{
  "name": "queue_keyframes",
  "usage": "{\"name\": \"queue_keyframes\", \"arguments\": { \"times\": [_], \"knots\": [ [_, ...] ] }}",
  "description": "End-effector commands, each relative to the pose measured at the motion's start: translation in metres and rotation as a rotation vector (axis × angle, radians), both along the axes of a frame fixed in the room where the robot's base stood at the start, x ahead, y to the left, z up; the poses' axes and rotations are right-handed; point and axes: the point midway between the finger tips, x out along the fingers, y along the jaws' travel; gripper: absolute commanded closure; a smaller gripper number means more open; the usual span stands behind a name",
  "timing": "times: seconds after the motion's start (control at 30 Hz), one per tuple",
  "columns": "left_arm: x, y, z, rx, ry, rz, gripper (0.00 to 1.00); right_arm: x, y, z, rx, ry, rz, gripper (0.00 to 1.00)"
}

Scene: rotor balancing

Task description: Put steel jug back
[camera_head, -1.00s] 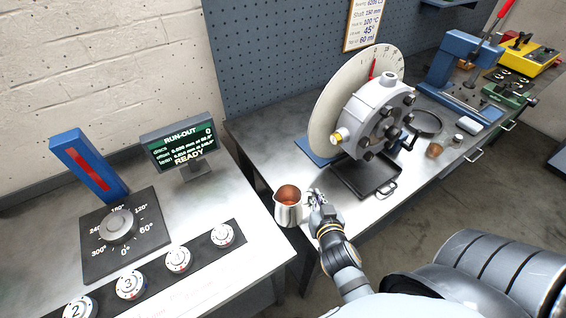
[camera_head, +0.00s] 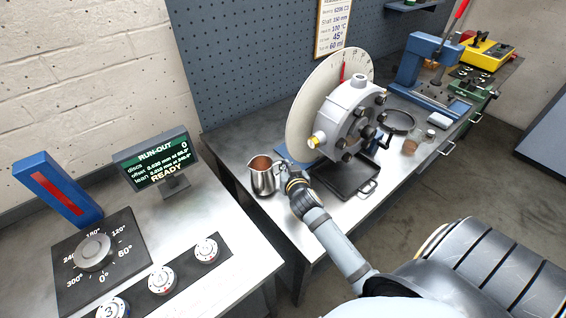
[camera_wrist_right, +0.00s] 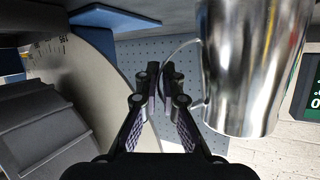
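The steel jug (camera_head: 264,178) is upright over the left edge of the rotor bench (camera_head: 225,143), with something copper-brown inside. I cannot tell whether its base touches the bench top. My right gripper (camera_head: 287,174) is at the jug's right side, on its handle. In the right wrist view, the jug (camera_wrist_right: 252,70) fills the upper right and its curved handle runs to the nearly closed fingertips (camera_wrist_right: 160,85). My left gripper is not in view.
The rotor with its pale dial disc (camera_head: 308,100) stands just behind and right of the jug. A black tray (camera_head: 345,180) lies below it. The display (camera_head: 158,162) and dial bench are left, across a gap. Bare bench top lies in front of the tray.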

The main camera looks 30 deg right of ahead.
Motion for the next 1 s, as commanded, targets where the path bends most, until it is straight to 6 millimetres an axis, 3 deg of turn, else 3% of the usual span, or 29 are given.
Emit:
{"name": "queue_keyframes", "arguments": {
  "times": [0.33, 0.5, 0.9, 1.0],
  "knots": [
    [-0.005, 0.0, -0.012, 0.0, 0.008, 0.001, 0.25, 0.034, -0.011, -0.001, -0.001, -0.005, 0.001, 1.0],
    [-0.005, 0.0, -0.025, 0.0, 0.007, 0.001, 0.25, 0.032, -0.01, -0.014, 0.0, -0.004, 0.001, 1.0],
    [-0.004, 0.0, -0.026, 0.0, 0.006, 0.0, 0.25, 0.032, -0.01, -0.015, 0.001, -0.003, 0.001, 1.0],
    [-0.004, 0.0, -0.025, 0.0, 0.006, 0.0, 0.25, 0.032, -0.01, -0.016, 0.0, -0.001, 0.001, 0.84]
  ]
}}
